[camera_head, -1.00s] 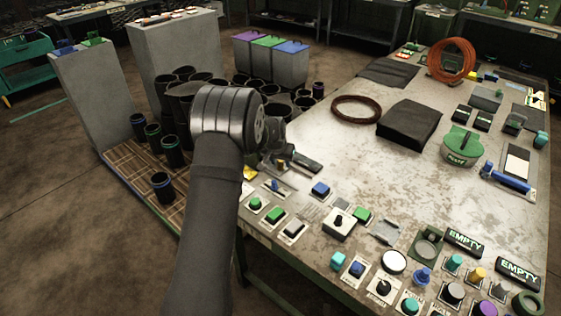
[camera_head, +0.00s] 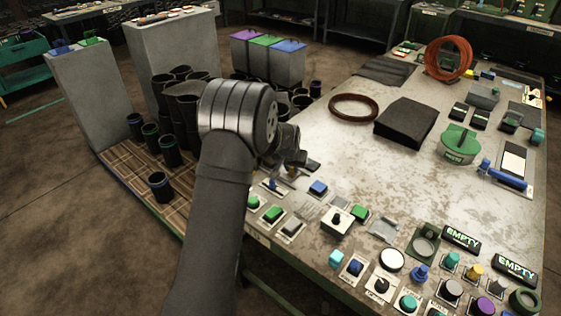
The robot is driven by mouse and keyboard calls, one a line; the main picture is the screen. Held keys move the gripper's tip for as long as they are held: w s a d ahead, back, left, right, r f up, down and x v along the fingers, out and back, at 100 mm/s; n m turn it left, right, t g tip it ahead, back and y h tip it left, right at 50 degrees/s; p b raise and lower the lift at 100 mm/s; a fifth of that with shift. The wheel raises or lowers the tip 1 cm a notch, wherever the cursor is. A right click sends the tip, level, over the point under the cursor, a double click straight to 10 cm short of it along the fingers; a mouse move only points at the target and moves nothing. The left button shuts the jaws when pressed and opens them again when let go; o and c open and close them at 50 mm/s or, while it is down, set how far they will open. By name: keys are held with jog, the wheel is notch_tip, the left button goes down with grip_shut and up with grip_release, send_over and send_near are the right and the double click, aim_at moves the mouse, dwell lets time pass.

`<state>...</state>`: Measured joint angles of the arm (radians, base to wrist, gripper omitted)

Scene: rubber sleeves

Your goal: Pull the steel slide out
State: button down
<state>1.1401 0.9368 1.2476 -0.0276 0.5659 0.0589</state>
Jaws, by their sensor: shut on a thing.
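My gripper (camera_head: 297,162) is low over the left front part of the bench, partly hidden behind my own wrist. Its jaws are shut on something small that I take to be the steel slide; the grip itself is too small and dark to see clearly.
Green buttons (camera_head: 273,213) and a grey switch box (camera_head: 337,219) stand along the front edge. A brown cable ring (camera_head: 354,107) and a black block (camera_head: 405,122) lie farther back. Black sleeves (camera_head: 160,186) stand on the slatted pallet at left. The bench middle is clear.

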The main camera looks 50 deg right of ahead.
jog(key=s, duration=0.4)
jog(key=shift+s+f, duration=0.1)
jog(key=shift+s, duration=0.05)
jog(key=c, duration=1.3)
grip_release()
jog(key=shift+s, duration=0.15)
jog(key=shift+r, duration=0.2)
jog(key=shift+a+r, duration=0.1)
jog(key=shift+r, duration=0.2)
jog(key=v, duration=1.6)
jog(key=shift+a+r, duration=0.15)
jog(key=shift+a, duration=0.05)
